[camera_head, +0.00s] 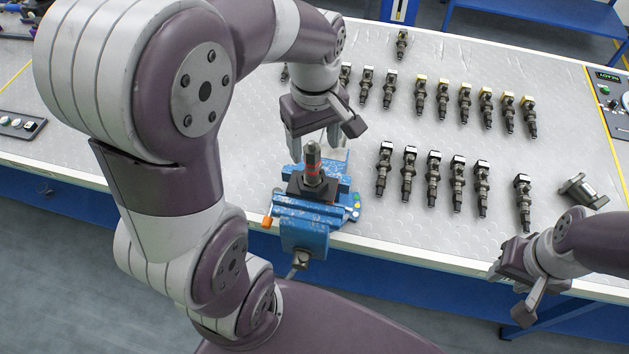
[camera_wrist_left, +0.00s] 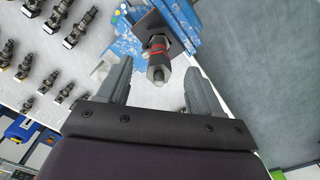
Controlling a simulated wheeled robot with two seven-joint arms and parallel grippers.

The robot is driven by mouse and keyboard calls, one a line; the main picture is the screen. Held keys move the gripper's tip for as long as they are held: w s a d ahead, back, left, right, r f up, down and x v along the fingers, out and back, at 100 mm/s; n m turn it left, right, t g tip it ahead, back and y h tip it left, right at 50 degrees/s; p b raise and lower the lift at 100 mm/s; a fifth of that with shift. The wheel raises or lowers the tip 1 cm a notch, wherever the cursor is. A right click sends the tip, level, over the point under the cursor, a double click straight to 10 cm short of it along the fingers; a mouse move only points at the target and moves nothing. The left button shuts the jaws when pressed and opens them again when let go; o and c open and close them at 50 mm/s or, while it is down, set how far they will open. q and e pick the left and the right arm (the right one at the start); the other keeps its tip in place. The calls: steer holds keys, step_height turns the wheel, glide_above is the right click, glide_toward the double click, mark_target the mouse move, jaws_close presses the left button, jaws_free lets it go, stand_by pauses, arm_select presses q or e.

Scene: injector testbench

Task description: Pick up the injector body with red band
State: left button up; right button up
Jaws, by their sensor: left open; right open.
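The injector body with red band (camera_head: 313,163) stands upright in a blue vise (camera_head: 303,222) at the table's front edge. It also shows in the left wrist view (camera_wrist_left: 157,58), with its tip toward my gripper. My left gripper (camera_head: 318,146) is open and empty, just behind and above the injector body in the head view. In the left wrist view its two fingers (camera_wrist_left: 157,92) are spread, with the injector tip just beyond and between them. My right gripper (camera_head: 519,296) is open and empty at the lower right, by the table's front edge.
Two rows of dark injectors (camera_head: 433,168) (camera_head: 443,101) lie on the table (camera_head: 545,75) to the right of the vise, with one more farther back. A control panel (camera_head: 610,100) is at the right edge.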

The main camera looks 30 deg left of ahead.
mark_target(312, 153)
arm_select(q)
steer(key=f, duration=0.1)
steer(key=f+b, duration=0.1)
steer(key=shift+w+a+f, duration=0.2)
steer(key=shift+w+f, duration=0.15)
steer(key=shift+w+a+f+p, duration=0.1)
steer(key=shift+a+f+p, duration=0.1)
steer(key=shift+f+p, duration=0.3)
steer(key=shift+a+f+p, duration=0.15)
steer(key=shift+f+p, duration=0.2)
steer(key=shift+f, duration=0.55)
steer(key=shift+s+d+f, duration=0.1)
steer(key=shift+s, duration=0.2)
steer(key=shift+d, duration=0.1)
steer(key=shift+c, duration=0.9)
steer(key=shift+w, duration=0.1)
jaws_close()
arm_select(e)
steer(key=shift+w+a+f, duration=0.15)
steer(key=shift+w+f, duration=0.1)
